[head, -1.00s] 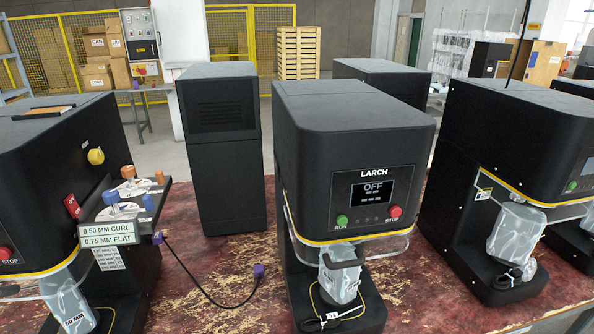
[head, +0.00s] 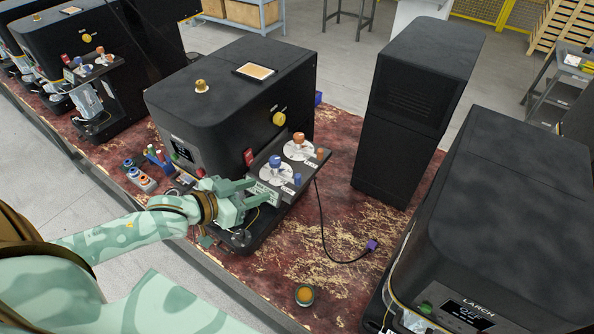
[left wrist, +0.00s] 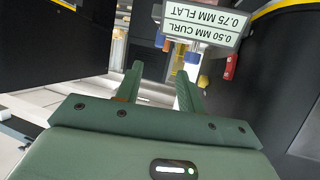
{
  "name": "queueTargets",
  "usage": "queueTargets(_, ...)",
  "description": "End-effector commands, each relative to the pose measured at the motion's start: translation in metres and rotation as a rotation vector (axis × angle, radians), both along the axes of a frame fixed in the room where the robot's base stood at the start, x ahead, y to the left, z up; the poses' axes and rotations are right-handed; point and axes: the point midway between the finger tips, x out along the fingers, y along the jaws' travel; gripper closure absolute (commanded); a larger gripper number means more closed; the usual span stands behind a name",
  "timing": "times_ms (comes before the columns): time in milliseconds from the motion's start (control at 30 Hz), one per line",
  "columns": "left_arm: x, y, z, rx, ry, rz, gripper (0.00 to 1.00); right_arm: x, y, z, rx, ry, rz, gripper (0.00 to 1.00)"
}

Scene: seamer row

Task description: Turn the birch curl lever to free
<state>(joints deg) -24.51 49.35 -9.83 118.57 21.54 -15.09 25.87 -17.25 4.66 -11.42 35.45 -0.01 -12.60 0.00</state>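A black machine (head: 230,100) stands mid-table; no name is readable on it. Its side shelf (head: 262,160) carries a blue-knobbed lever (head: 276,163) and an orange-knobbed lever (head: 298,140) on round white dials. I cannot tell which is the curl lever. The label plate (left wrist: 205,18), upside down in the left wrist view, reads 0.50 MM CURL and 0.75 MM FLAT. My left gripper (head: 261,190) is open and empty, just in front of the shelf and below the blue knob. Its spread fingers show in the left wrist view (left wrist: 160,80), partly below the plate. My right gripper is out of view.
The LARCH machine (head: 500,210) stands at the right and a black cabinet (head: 415,100) at the back. A cable with a purple plug (head: 372,245) and a small round orange-topped item (head: 304,295) lie on the worn red table (head: 340,200). Several coloured items (head: 140,175) stand at left.

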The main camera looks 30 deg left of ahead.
Motion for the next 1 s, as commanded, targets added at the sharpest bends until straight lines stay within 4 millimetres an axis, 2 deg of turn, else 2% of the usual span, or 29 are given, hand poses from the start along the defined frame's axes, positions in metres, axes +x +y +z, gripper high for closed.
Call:
queueTargets(167, 0.035, -0.014, -0.013, 0.001, -0.007, 0.001, 0.62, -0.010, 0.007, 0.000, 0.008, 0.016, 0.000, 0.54)
queueTargets(300, 0.066, -0.027, -0.027, 0.000, -0.004, 0.001, 0.62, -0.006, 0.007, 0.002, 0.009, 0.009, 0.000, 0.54)
queueTargets(500, 0.103, -0.043, -0.044, 0.002, -0.004, 0.001, 0.62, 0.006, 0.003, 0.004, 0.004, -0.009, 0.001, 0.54)
queueTargets(700, 0.121, -0.051, -0.054, 0.001, -0.003, 0.000, 0.62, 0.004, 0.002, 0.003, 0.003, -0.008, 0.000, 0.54)
queueTargets(1000, 0.124, -0.053, -0.056, 0.003, -0.001, 0.000, 0.62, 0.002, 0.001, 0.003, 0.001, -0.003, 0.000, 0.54)
